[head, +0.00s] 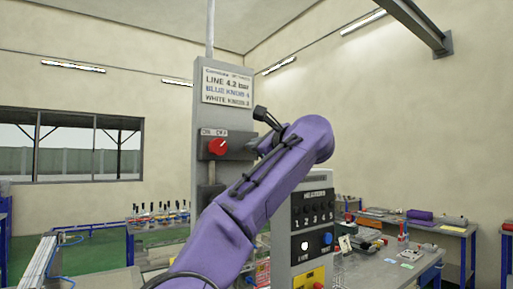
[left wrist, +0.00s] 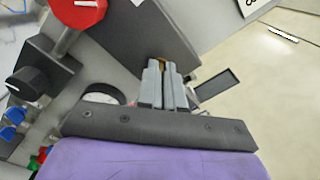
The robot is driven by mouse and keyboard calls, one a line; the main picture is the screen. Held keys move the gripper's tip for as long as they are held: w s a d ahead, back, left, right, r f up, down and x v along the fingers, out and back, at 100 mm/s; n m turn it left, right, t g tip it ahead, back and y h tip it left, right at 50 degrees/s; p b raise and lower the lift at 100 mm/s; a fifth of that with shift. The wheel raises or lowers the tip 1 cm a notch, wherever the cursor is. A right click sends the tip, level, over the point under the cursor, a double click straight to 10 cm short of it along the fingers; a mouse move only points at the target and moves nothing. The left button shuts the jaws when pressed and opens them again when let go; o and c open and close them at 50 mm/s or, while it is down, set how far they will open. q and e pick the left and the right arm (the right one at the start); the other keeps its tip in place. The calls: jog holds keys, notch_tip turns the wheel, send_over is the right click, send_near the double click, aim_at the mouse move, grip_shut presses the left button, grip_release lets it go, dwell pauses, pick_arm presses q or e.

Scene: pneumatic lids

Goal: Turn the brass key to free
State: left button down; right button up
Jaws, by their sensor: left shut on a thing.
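My left gripper (left wrist: 160,75) is shut in the left wrist view, its two grey fingers close together. A small brass-coloured bit, the brass key (left wrist: 162,63), shows between the fingertips; most of it is hidden by them. It is at a dark grey block (left wrist: 150,28) on the panel. In the head view my purple left arm reaches up to this block and hides the fingertips and the key. Which way the key is turned cannot be seen. My right gripper is not in view.
A red knob (head: 218,147) on the same column also shows in the left wrist view (left wrist: 78,8). A sign (head: 228,86) hangs above it. A lower cabinet (head: 312,225) carries black knobs and a blue button (head: 327,238). Benches with tools stand at both sides.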

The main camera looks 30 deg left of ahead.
pick_arm(q)
jog(key=shift+s+a+r+n, duration=0.1)
jog(key=shift+s+r+n, duration=0.1)
jog(key=shift+n, duration=0.5)
jog(key=c, duration=1.3)
grip_release()
jog(key=shift+w, duration=0.1)
jog(key=shift+w+a+f, duration=0.1)
jog(key=shift+f, duration=0.05)
jog(key=b+v, duration=0.2)
jog(key=v, duration=0.8)
jog(key=shift+d, duration=0.3)
jog(key=shift+a, duration=0.1)
